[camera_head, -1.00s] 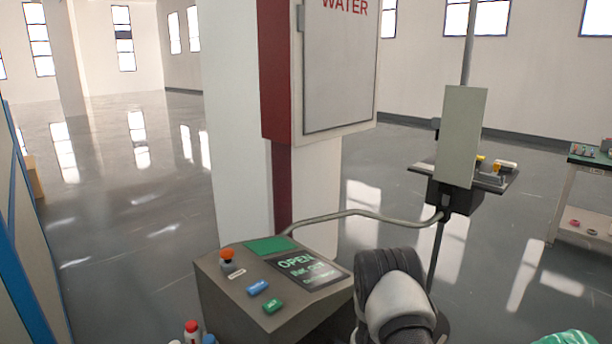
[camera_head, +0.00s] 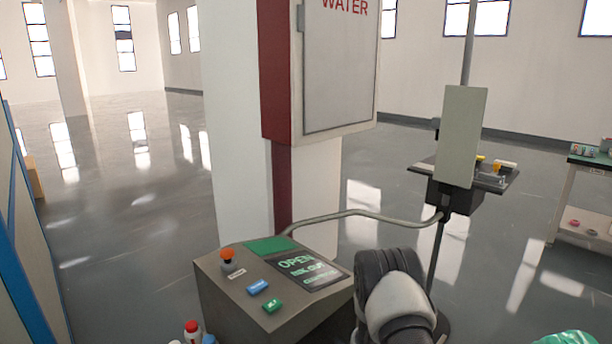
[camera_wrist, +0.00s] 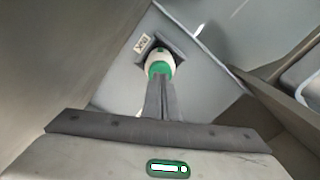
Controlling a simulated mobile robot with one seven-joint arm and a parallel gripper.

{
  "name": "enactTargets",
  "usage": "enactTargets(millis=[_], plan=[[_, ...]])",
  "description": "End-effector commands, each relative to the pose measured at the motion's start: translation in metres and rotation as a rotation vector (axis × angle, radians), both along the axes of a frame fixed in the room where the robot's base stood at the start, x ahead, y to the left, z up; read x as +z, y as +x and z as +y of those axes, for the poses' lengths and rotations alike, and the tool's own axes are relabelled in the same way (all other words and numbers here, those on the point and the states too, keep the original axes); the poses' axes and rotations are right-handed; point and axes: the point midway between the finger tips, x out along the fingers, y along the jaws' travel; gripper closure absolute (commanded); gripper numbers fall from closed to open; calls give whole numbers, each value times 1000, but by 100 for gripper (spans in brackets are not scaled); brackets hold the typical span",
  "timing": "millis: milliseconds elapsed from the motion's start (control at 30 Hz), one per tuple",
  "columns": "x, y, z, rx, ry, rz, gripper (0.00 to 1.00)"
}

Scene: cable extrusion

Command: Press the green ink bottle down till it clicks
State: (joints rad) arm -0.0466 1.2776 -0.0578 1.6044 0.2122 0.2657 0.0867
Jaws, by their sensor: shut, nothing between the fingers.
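The green ink bottle (camera_wrist: 159,58), white with a green band, stands in a dark square recess in a grey panel in the wrist view. My gripper (camera_wrist: 160,82) is shut, with its two fingers together and nothing held between them. The fingertips point at the green part of the bottle and overlap its near edge in the picture. I cannot tell whether they touch it. The head view does not show the bottle in its recess or the gripper; it shows part of my arm in front of the console.
A grey console (camera_head: 225,300) carries a red knob (camera_head: 227,255), a blue button (camera_head: 258,286), a green button (camera_head: 272,305) and a screen (camera_head: 305,270) reading "OPEN". Bottle tops (camera_head: 193,330) show at the bottom edge. In the wrist view, a small label (camera_wrist: 143,43) sits beside the recess, and walls rise on both sides.

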Motion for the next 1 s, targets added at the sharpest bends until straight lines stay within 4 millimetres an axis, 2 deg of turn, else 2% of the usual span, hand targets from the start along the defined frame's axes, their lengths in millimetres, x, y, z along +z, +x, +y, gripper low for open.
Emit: enactTargets(millis=[1000], plan=[[-20, 0, 0, 0, 0, 0, 100]])
